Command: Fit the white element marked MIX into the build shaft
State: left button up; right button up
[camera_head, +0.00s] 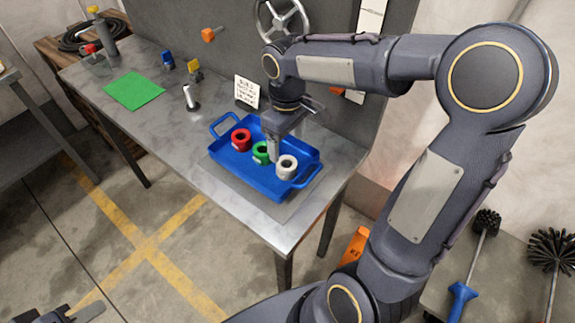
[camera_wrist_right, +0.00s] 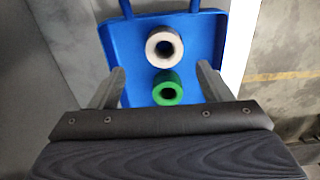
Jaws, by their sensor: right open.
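The white ring-shaped element (camera_head: 287,167) stands at the right of the blue tray (camera_head: 222,159); any MIX marking is too small to read. In the wrist view, the white element (camera_wrist_right: 151,48) lies just beyond my right fingertips. My right gripper (camera_head: 274,154) is open and empty, pointing down over the tray. In the wrist view, my right gripper (camera_wrist_right: 161,69) has its fingers apart, on either side of the green ring. My left gripper (camera_head: 85,312) shows only in part at the bottom left. I cannot tell which thing is the build shaft.
A green ring (camera_head: 260,152) and a red ring (camera_head: 241,139) share the tray. A white post on a dark base (camera_head: 190,97), a lettered card (camera_head: 246,91), blue and yellow pieces and a green mat (camera_head: 134,90) are on the bench. Its left middle is mostly clear.

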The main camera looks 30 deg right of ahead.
aim_at(287, 163)
jog(key=f, duration=0.6)
jog(key=shift+s+a+f, duration=0.2)
jog(key=shift+s+f, duration=0.1)
jog(key=shift+f, duration=0.6)
jog(key=c, duration=1.3)
jog(key=shift+r, duration=0.1)
jog(key=shift+c, duration=0.6)
jog(key=shift+w+r, duration=0.1)
